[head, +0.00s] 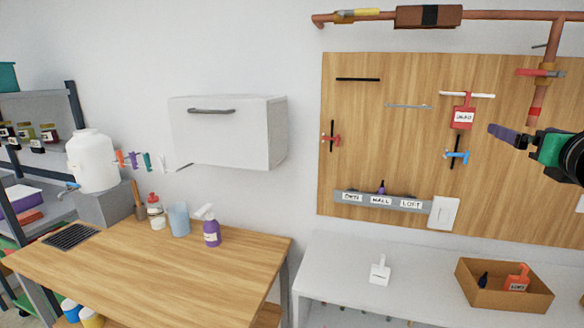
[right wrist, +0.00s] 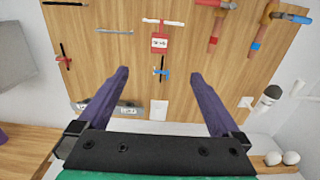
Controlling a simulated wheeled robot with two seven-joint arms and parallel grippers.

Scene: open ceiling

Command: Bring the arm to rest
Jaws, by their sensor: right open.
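My right gripper (head: 508,136) comes in at the right edge of the head view, in front of the wooden wall panel. In the right wrist view its two purple fingers (right wrist: 165,95) are spread wide apart with nothing between them. The panel (right wrist: 120,65) lies beyond the fingertips, and I see no contact with it. My left gripper is not in view.
The wooden panel (head: 370,90) carries a red tag (head: 463,118), a blue-handled valve (head: 458,155), a red-handled valve (head: 333,139) and a labelled grey rail (head: 395,204). Pipes (head: 500,15) run above. A white bench (head: 340,265) holds a cardboard box (head: 500,290). A wooden table (head: 150,265) stands left.

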